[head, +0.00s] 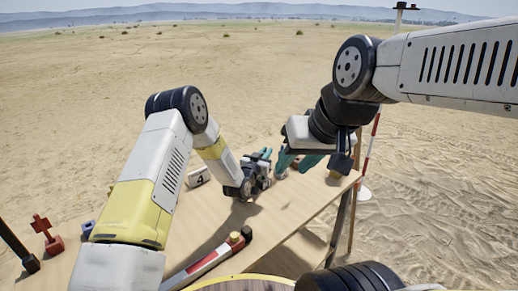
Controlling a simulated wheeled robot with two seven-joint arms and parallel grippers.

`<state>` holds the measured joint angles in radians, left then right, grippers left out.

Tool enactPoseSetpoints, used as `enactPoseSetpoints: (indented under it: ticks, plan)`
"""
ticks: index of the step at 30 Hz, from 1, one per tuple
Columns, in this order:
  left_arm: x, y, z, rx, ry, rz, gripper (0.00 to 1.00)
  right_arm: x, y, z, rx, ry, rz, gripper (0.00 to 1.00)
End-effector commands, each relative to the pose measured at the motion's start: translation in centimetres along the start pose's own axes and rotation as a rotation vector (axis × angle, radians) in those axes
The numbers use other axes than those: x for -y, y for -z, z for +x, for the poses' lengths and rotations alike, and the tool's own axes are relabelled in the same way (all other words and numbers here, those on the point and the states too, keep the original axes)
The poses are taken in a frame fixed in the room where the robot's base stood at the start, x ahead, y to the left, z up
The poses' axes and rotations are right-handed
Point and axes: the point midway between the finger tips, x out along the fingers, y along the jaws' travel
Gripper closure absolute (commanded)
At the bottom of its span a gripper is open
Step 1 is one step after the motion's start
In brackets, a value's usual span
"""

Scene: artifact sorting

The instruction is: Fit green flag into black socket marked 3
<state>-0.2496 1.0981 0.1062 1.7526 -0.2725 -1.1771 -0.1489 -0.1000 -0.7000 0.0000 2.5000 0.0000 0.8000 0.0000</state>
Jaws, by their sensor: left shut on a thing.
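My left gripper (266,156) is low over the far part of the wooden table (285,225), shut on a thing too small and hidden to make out. My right gripper (297,166) is close on its right, near the table's far right edge; its teal fingers look spread apart, with nothing visible between them. I cannot make out the green flag; the grippers may hide it. The black socket marked 3 cannot be picked out either. A pale block marked 4 (199,178) stands left of my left gripper, partly behind my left arm.
A red cross-shaped piece (47,233), a blue block (88,228) and a black rod (18,245) are at the left. A red-and-white pole with yellow and black parts (215,258) lies in front. Another striped pole (373,135) stands beyond the right edge.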

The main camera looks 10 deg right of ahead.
Motion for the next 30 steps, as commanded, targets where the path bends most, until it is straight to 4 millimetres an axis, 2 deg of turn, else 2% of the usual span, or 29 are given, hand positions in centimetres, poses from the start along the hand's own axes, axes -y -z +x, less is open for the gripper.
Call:
enactPoseSetpoints:
  ticks: [5, 6, 9, 10, 20, 23, 30]
  plan:
    - [0.0, -0.4, 0.0, 0.000, 0.000, 0.000, 1.00, 0.0, 0.0, 0.0, 0.000, 0.000, 0.000, 0.64]
    - [0.0, -0.5, 0.0, -0.001, 0.000, 0.000, 0.86, 0.0, 0.0, 0.0, 0.000, 0.000, 0.000, 0.64]
    - [0.0, -0.4, 0.0, -0.001, 0.000, 0.000, 0.67, 0.0, 0.0, 0.0, 0.000, 0.000, 0.000, 0.64]
    - [0.0, -0.4, 0.0, -0.001, 0.000, 0.000, 0.63, 0.0, 0.0, 0.0, 0.000, 0.000, 0.000, 0.64]
    - [0.0, -0.4, -0.2, 0.000, 0.000, 0.000, 0.63, 0.0, 0.0, 0.0, 0.000, 0.000, 0.000, 0.64]
    - [0.1, -0.5, -1.2, 0.001, 0.001, 0.000, 0.63, 0.0, 0.0, 0.0, 0.000, 0.000, 0.000, 0.64]
    - [0.1, -0.4, -5.3, 0.001, 0.001, -0.001, 0.63, 0.0, 0.0, 0.0, 0.000, 0.000, 0.000, 0.64]
